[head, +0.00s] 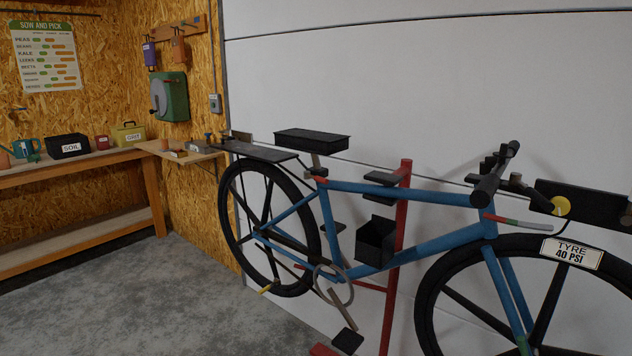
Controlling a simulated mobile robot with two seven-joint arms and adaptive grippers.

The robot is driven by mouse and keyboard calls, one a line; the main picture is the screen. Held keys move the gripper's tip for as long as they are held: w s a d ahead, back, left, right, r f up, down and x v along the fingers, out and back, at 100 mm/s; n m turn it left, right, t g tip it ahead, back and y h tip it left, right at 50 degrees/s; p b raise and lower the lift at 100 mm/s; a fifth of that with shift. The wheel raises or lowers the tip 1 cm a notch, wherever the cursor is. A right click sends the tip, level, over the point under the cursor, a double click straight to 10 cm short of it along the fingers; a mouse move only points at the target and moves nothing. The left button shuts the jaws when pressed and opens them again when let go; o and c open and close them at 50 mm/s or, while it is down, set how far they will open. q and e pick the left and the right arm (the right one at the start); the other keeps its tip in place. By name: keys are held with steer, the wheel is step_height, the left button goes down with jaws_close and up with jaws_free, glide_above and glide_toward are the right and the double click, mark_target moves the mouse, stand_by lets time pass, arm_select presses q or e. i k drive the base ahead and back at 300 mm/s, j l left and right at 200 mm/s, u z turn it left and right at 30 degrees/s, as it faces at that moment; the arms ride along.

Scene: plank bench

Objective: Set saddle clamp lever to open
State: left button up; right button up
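A blue bicycle (410,195) is held against the white wall on a red stand (402,235). Its black box-shaped saddle (312,140) sits on a short grey post (318,162). Just below the saddle, at the top of the frame's seat tube, is a small lever (318,179) with a red end and a little green near it, which I take to be the saddle clamp lever. It is too small to tell whether it stands open or closed. Neither of my grippers shows in the head view.
A plate reading "TYRE 40 PSI" (572,254) is on the front wheel. A black bin (375,241) is on the stand. A wooden bench (80,165) stands left; grey floor (130,290) is clear.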

mark_target(318, 178)
steer(key=i+j, duration=0.3)
steer(key=i+j+z, duration=0.1)
steer(key=i+j, duration=0.15)
steer(key=j, duration=0.25)
steer(key=i+j, duration=0.3)
steer(key=j, duration=0.15)
steer(key=i+j+z, duration=0.1)
steer(key=i+j, duration=0.15)
steer(key=j, duration=0.2)
